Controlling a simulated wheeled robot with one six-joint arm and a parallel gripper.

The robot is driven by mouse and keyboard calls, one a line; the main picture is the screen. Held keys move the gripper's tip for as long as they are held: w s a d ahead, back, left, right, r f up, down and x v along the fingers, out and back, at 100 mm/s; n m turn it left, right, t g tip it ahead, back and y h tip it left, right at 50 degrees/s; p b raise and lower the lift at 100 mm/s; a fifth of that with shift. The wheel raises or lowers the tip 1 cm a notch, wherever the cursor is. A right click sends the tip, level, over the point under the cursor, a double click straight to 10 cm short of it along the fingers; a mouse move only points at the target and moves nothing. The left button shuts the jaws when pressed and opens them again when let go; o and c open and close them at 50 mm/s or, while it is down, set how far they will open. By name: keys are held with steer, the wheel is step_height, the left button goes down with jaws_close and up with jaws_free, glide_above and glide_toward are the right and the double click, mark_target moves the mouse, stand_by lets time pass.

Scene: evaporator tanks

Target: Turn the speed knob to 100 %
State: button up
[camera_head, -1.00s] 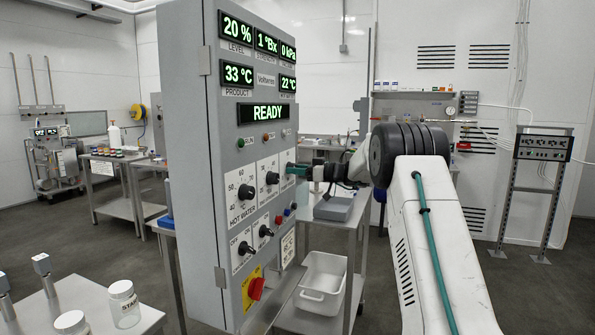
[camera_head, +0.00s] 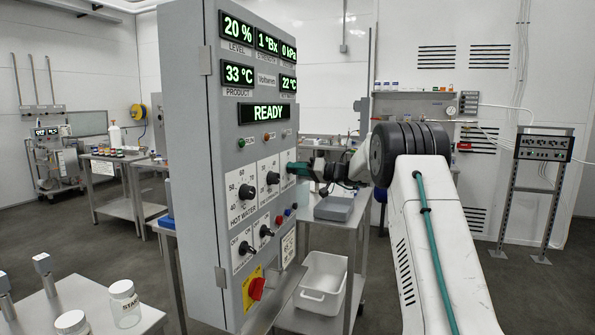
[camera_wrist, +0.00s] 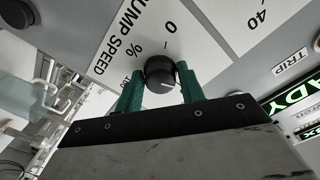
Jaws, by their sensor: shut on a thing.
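The pump speed knob (camera_wrist: 160,73) is round and black and sits on a white scale plate (camera_wrist: 140,43) lettered "PUMP SPEED" and "%". A "0" and a small "100" show on the plate. A pale pointer line shows on the knob's face. My gripper (camera_wrist: 160,84) has its two green fingers on either side of the knob, shut on it. In the head view my gripper (camera_head: 298,170) reaches the panel's right edge from the right and hides the knob there.
The grey control panel (camera_head: 229,190) reads "READY" and carries the hot water knob (camera_head: 246,191), other black knobs, and a red switch (camera_head: 256,288) on yellow. A steel table with a white bin (camera_head: 322,283) stands behind. Jars (camera_head: 124,303) stand at lower left.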

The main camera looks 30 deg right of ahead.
steer(key=m, duration=2.8)
steer(key=shift+d+r, duration=0.2)
steer(key=shift+m, duration=0.4)
steer(key=o, duration=1)
steer(key=shift+c, duration=0.2)
steer(key=shift+a, duration=0.1)
steer(key=v, duration=0.7)
steer(key=shift+s+d, duration=0.25)
steer(key=shift+d, duration=0.05)
